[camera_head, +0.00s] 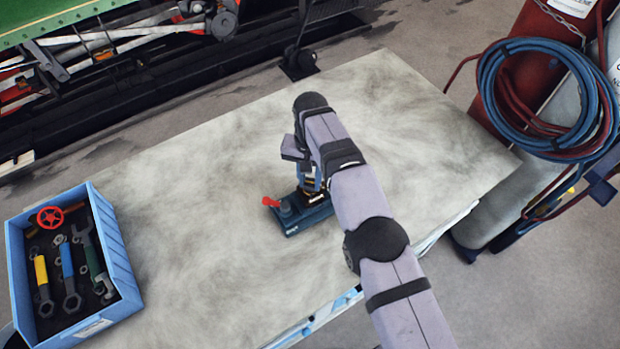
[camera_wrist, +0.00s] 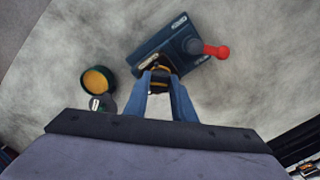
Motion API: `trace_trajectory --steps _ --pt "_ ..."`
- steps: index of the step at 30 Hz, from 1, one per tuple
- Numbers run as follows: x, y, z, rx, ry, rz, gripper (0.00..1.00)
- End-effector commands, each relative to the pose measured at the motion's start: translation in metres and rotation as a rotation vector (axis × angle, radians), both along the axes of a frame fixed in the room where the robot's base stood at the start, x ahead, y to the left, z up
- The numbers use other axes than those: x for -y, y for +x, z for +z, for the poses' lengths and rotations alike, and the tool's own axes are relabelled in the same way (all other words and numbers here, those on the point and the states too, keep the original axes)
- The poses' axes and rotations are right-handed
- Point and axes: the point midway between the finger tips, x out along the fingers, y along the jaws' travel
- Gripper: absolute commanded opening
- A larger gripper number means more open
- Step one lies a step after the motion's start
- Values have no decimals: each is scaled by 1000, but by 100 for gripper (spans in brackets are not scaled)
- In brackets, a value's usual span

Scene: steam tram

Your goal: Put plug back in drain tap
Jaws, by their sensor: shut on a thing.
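The drain tap is a dark blue block (camera_wrist: 176,42) with a grey knob and a red lever. It lies on the pale table and also shows in the head view (camera_head: 291,222), partly behind my arm. My gripper (camera_wrist: 161,80) points down at the block's end away from the lever. Its blue fingers are shut on a small dark piece with a yellow-brass band, seemingly the plug (camera_wrist: 160,69). The plug is at the block's near edge in the wrist view; I cannot tell whether it is seated. In the head view my gripper (camera_head: 312,188) is mostly hidden by my arm.
A round green-rimmed thing with an amber middle (camera_wrist: 96,80) and a small dark round piece (camera_wrist: 102,104) lie beside the block in the wrist view. A blue crate of tools (camera_head: 128,262) stands at the left. Hoses and cylinders (camera_head: 540,100) stand beyond the right edge.

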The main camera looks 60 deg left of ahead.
Motion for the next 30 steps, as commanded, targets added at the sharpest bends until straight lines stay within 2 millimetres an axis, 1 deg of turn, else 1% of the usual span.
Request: trace_trajectory --steps 29,30 --pt "0 0 -3 0 -1 0 2" --pt "0 0 -3 0 -1 0 26"
